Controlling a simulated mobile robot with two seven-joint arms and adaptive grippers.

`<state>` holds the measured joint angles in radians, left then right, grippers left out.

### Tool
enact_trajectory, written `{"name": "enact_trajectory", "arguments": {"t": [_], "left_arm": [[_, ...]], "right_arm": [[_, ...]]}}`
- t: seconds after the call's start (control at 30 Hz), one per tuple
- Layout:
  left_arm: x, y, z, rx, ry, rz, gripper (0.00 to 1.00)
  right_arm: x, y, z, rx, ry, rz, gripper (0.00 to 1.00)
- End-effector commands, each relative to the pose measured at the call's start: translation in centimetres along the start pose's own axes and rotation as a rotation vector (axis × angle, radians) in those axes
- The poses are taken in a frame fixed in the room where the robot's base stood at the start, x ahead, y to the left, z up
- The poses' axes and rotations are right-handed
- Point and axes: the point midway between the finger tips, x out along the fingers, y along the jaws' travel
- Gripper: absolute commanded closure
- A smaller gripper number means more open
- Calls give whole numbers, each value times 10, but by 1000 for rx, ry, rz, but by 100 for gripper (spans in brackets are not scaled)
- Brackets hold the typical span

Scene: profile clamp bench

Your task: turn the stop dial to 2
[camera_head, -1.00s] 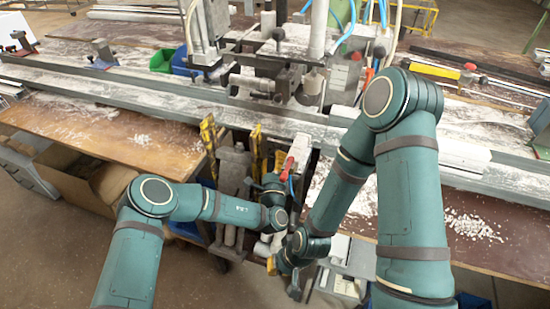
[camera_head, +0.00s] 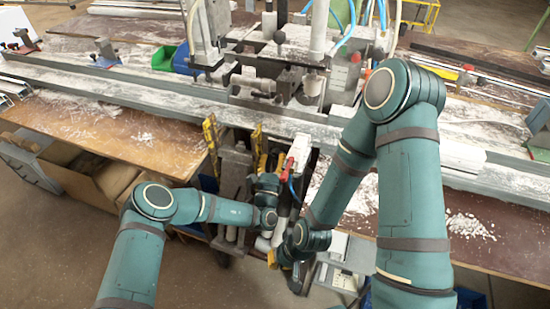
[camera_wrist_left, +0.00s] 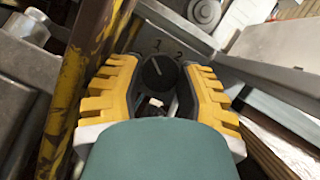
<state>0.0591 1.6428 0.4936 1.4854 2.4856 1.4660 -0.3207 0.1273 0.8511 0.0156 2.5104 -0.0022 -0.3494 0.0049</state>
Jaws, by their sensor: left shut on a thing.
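The stop dial (camera_wrist_left: 158,72) is a round black knob with a pale pointer line in the left wrist view. The line slants toward the upper left. In the head view the dial is hidden, and my left gripper (camera_head: 278,163) is partly hidden among the bench parts. My right gripper (camera_head: 273,258) is lower; its jaw opening is unclear.
A yellow worn post (camera_wrist_left: 78,75) stands close to the left of my left gripper in the wrist view. A long grey rail (camera_head: 150,101) crosses the dusty bench. Blue and green bins (camera_head: 165,58) stand behind it.

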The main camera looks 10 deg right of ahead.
Motion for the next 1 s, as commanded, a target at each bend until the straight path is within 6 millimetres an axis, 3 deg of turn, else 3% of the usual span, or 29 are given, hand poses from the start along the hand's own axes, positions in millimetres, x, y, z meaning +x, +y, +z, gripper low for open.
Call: {"name": "enact_trajectory", "arguments": {"t": [0.3,0.33,0.37,0.77,1.0], "left_arm": [[2,0,2,1,-6,0,98],[2,0,2,1,-6,0,56],[2,0,2,1,-6,0,46],[1,1,0,-41,-1,19,46],[0,-1,-2,-282,-1,117,46]], "right_arm": [[0,0,0,0,0,0,100],[0,0,0,0,0,0,100],[0,0,0,0,0,0,100],[3,1,0,0,0,0,100],[19,7,2,0,0,0,100]]}}
